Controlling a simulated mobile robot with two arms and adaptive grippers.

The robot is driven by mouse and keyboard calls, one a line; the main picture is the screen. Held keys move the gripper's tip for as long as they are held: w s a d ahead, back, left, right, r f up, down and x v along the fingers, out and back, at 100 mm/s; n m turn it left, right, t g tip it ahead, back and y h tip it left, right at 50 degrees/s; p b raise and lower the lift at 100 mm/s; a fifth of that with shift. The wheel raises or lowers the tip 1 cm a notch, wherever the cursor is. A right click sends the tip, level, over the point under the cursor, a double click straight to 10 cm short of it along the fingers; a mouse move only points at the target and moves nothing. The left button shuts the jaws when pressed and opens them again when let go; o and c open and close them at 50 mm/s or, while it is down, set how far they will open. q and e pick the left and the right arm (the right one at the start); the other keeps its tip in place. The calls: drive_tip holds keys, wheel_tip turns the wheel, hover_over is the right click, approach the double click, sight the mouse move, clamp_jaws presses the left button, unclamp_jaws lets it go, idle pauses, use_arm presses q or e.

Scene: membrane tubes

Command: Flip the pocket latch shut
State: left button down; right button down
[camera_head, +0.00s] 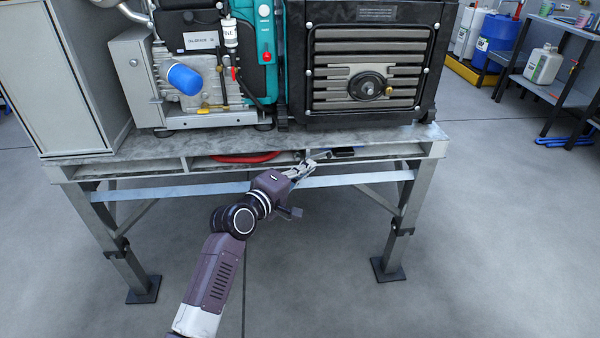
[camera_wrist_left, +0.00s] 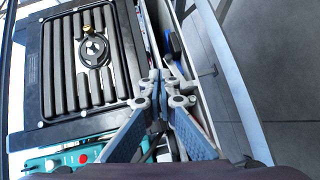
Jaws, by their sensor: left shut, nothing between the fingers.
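The pockets are slots under the front edge of the grey metal bench (camera_head: 420,137). My left gripper (camera_head: 308,166) is at this front edge, near the middle, with its fingertips close to the pocket openings. In the left wrist view the left gripper (camera_wrist_left: 160,84) has its fingertips together over the narrow pocket strip, with nothing between them. I cannot make out the latch for certain; the fingers may cover it. My right gripper is not in view.
A black ribbed machine (camera_head: 385,60) and an engine with a blue filter (camera_head: 185,79) stand on the bench. A red item (camera_head: 240,158) lies in a pocket left of the gripper, and a dark item (camera_head: 347,152) in one to its right. Clear floor lies in front.

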use_arm(q)
drive_tip(key=shift+v, duration=1.55)
